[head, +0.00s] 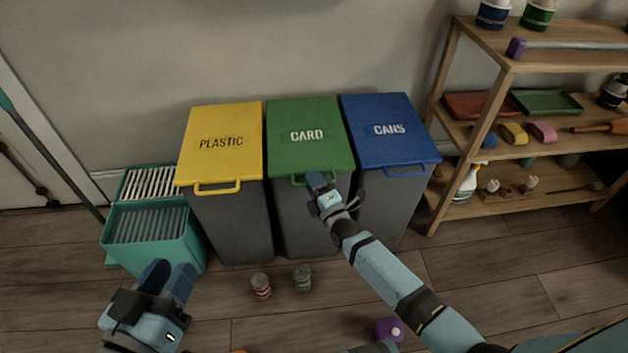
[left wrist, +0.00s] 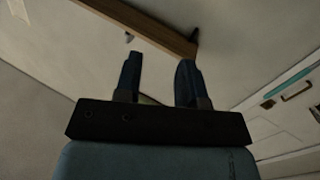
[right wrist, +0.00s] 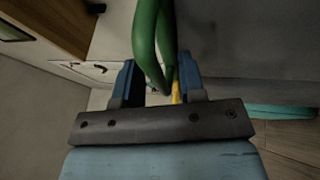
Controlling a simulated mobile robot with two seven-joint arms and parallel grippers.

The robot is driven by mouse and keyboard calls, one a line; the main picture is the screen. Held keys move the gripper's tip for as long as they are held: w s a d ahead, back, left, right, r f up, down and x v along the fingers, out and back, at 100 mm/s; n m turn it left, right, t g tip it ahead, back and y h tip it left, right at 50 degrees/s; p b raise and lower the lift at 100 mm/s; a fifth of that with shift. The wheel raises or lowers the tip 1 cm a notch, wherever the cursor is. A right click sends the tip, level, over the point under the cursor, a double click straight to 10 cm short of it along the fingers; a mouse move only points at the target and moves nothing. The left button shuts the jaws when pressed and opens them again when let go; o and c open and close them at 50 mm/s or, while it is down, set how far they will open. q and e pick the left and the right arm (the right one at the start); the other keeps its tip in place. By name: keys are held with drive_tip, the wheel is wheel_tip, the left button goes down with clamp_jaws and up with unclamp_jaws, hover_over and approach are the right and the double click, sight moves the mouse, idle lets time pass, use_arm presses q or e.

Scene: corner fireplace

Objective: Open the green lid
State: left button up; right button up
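The green lid (head: 308,160) marked CARD lies closed on the middle grey bin (head: 298,220). Its green handle (head: 297,180) sticks out at the front edge. My right gripper (head: 317,180) is at this handle, partly covering it in the head view. In the right wrist view the green handle (right wrist: 148,45) passes between the two fingers of my right gripper (right wrist: 158,75), which stand well apart. Whether either finger touches it is hard to tell. My left gripper (head: 170,270) is open and empty at the lower left, and its spread fingers show in the left wrist view (left wrist: 158,65).
Closed bins with a yellow lid (head: 225,120) and a blue lid (head: 385,110) flank the green one. A teal crate (head: 150,250) stands at left. Two cans (head: 261,286) (head: 303,278) and a purple object (head: 388,328) are on the floor. Wooden shelves (head: 500,60) stand at right.

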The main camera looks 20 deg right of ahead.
clamp_jaws()
drive_tip(key=shift+r, duration=0.1)
